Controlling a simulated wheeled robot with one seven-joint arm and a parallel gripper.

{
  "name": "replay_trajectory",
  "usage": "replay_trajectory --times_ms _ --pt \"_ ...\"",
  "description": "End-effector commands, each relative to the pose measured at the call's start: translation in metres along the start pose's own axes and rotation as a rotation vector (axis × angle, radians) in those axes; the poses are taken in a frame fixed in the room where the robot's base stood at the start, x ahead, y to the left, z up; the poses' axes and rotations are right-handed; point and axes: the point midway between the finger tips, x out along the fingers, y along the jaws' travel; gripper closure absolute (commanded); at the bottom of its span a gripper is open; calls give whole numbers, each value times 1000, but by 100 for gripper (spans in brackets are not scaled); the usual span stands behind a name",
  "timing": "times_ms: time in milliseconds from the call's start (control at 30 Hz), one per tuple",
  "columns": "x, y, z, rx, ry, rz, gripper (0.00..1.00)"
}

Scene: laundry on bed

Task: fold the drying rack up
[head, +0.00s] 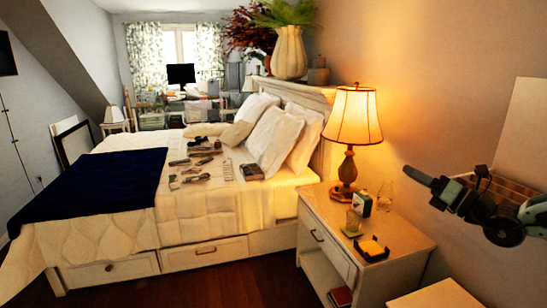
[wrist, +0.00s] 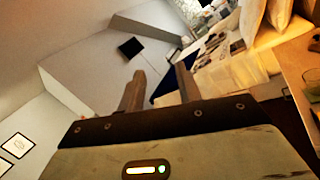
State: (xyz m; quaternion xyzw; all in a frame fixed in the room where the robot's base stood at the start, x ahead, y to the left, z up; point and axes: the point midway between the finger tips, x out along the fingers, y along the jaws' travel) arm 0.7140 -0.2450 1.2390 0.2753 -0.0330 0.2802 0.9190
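I cannot make out a drying rack in either view. My gripper (head: 424,187) is at the right of the head view, raised in the air beside the wall and right of the lamp. In the wrist view its two fingers (wrist: 160,70) stand apart with nothing between them, so it is open and empty. The wrist view is tilted and shows the wall, part of the bed and the nightstand edge.
A bed (head: 110,235) with a dark blue blanket (head: 95,183) and several small objects fills the middle. A nightstand (head: 322,232) with a lit lamp (head: 352,120), a glass (head: 353,221) and small items stands at right. Bare floor (head: 205,287) shows in front.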

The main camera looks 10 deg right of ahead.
Motion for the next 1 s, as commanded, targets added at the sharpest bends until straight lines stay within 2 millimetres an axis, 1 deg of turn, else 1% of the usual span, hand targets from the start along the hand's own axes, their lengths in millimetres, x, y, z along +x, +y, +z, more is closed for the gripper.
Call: replay_trajectory --times_ms 33,67,100,167,200,233,267,300,367,400,467,500,567,600,733,867,1000 --pt "18 27 -28 -58 98 81 66" --pt "26 42 -43 -94 151 127 66" --pt "33 62 -63 -146 219 191 66" --pt "41 93 -94 -226 322 295 66" --pt "43 114 -114 -284 389 370 66" --pt "44 130 -129 -330 438 430 66" --pt "43 145 -144 -377 486 490 66" --pt "40 164 -163 -439 546 573 66" --pt "32 191 -189 -537 628 701 66" --pt "24 208 -205 -602 677 787 66" --pt "11 230 -225 -702 743 920 66" --pt "1 243 -238 -769 782 1009 66" --pt "-14 261 -254 -873 831 1146 66" --pt "-26 271 -263 -942 857 1239 66" --pt "-61 296 -284 -1172 912 1542 66" --pt "-92 312 -293 -1410 910 1848 66" --pt "-118 322 -293 -1674 838 2170 66"
